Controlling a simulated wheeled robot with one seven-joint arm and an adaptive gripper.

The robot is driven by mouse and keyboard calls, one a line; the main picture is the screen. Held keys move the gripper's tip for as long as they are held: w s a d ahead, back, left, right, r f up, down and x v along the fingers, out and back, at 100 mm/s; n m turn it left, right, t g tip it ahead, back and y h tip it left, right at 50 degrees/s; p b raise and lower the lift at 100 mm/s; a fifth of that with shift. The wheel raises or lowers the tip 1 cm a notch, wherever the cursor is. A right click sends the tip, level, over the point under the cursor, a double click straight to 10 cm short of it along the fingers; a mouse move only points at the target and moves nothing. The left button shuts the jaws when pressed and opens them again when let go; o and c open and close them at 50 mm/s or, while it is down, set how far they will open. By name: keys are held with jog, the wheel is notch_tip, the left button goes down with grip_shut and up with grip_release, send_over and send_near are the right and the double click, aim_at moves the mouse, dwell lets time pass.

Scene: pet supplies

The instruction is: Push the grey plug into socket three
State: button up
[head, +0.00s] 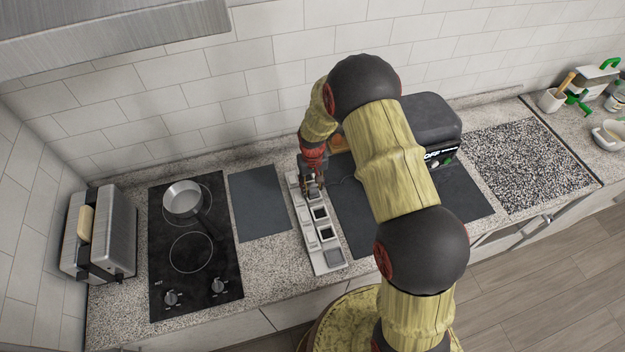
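A long white socket strip (318,263) lies on the worktop, running from under my gripper toward the front edge. It has a row of square wells, some dark inside, and a grey square piece (333,257) at its near end; I cannot tell whether that is a plug or a switch. My gripper (312,190) points down over the far part of the strip. Its fingertips are small and dark here, so whether they are open or shut on a plug is unclear. A thin dark cable (342,180) shows right of the gripper. No grey plug is clearly distinguishable.
A dark mat (258,203) and a hob (172,270) with a pan (183,199) lie left of the strip. A toaster (113,232) stands far left. A dark appliance (430,120) stands behind my arm. A speckled board (520,160) lies right.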

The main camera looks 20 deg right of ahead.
aim_at(313, 188)
jog(key=shift+f, duration=0.55)
jog(key=c, duration=0.4)
jog(key=c, duration=0.5)
jog(key=o, duration=1.2)
notch_tip(313, 188, up, 12)
jog(key=shift+s, duration=0.1)
